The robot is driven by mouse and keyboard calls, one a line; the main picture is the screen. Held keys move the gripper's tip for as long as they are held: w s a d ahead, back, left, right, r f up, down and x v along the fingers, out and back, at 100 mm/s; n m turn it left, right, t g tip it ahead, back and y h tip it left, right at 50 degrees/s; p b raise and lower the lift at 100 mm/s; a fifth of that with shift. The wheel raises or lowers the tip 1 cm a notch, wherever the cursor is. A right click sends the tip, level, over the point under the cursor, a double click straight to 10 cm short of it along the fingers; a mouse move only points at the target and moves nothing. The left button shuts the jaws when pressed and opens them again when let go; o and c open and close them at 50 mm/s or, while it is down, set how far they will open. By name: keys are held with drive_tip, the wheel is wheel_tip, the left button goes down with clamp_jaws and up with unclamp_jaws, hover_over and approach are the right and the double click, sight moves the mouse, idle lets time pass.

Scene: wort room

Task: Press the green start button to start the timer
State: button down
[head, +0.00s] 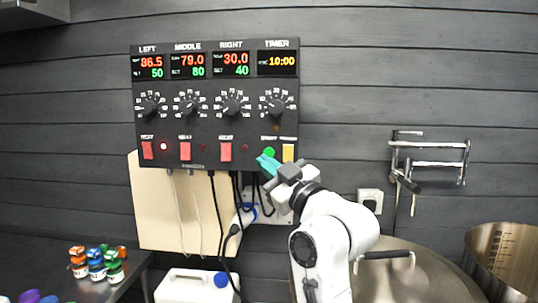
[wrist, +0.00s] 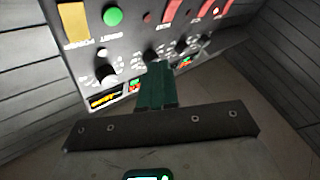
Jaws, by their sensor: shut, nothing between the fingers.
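The green start button (head: 269,152) is a small round button low on the right side of the black control panel (head: 215,125). It also shows at the upper left of the wrist view (wrist: 113,16), where the panel appears upside down. The timer display (head: 276,62) reads 10:00 in yellow. My gripper (head: 265,162) has teal fingers and is shut and empty. In the head view its tips overlap the panel's bottom edge just below the button. In the wrist view the fingers (wrist: 160,70) point to the right of the button, apart from it in the picture.
A yellow switch (head: 288,153) sits right beside the button. Red switches (head: 225,151) and knobs (head: 232,104) fill the panel to the left and above. Cables (head: 236,190) hang under it. A steel kettle lid (head: 410,277) lies below right. Small bottles (head: 97,269) stand at left.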

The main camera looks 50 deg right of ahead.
drive_tip(key=w+d, duration=0.4)
drive_tip(key=d, duration=0.1)
drive_tip(key=shift+w+d+b, duration=0.2)
drive_tip(key=shift+d+b, duration=0.15)
drive_tip(key=shift+w+d, duration=0.1)
drive_tip(key=shift+d, duration=0.05)
idle(1.8)
drive_tip(key=shift+w+d, duration=0.15)
drive_tip(key=shift+w, duration=0.05)
drive_tip(key=shift+w+d, duration=0.2)
drive_tip(key=shift+d, duration=0.1)
idle(0.8)
drive_tip(key=shift+s+a, duration=0.1)
idle(0.3)
drive_tip(key=shift+s+a, duration=0.4)
drive_tip(key=shift+a, duration=0.1)
drive_tip(key=s+a, duration=0.1)
drive_tip(key=a, duration=0.1)
drive_tip(key=s+a, duration=0.2)
idle(0.5)
